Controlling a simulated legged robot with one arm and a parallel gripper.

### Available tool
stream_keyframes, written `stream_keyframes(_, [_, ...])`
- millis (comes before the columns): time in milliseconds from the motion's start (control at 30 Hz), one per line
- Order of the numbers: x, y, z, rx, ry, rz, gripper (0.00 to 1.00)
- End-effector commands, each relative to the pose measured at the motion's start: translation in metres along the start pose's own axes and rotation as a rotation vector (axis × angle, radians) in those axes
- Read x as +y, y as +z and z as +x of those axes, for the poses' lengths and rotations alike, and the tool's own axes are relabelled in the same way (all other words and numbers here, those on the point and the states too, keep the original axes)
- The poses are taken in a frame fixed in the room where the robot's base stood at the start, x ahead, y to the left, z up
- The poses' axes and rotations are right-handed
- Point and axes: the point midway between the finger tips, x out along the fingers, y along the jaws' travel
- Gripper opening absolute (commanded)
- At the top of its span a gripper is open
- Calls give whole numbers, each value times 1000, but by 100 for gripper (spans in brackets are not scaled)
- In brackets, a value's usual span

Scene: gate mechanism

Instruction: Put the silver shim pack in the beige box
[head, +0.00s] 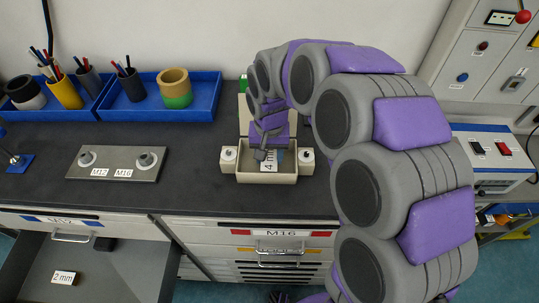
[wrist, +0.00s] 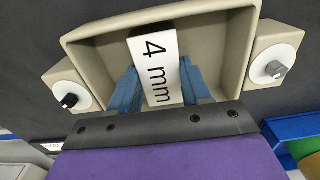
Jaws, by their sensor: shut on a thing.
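The beige box (head: 267,178) stands open on the dark bench top, with a round white knob fitting on each side. My gripper (head: 270,157) points down into the box's mouth. In the wrist view, the blue fingers of my gripper (wrist: 158,75) are shut on a shim pack (wrist: 161,55) with a white face marked "4 mm". The pack is inside the outline of the beige box (wrist: 222,32); I cannot tell whether it touches the floor. The label hides most of the pack's own colour. The pack's label also shows in the head view (head: 268,165).
An open drawer (head: 110,268) at lower left holds a block labelled "2 mm" (head: 64,277) and a small black block (head: 105,244). A grey plate (head: 118,173) marked M12 and M16 lies left of the box. Blue trays (head: 200,108) stand behind. A control unit (head: 490,160) stands at right.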

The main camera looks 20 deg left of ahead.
Motion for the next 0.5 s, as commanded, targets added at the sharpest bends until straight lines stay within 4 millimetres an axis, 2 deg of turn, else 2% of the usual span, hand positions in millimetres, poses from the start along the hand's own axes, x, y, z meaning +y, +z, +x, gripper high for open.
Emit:
stream_keyframes(167, [0, 0, 0, 2, 0, 0, 0])
stream_keyframes(200, [0, 0, 0, 2, 0, 0, 49])
stream_keyframes(433, [5, 1, -1, 3, -5, 1, 71])
stream_keyframes(500, [5, 1, -1, 3, -5, 0, 73])
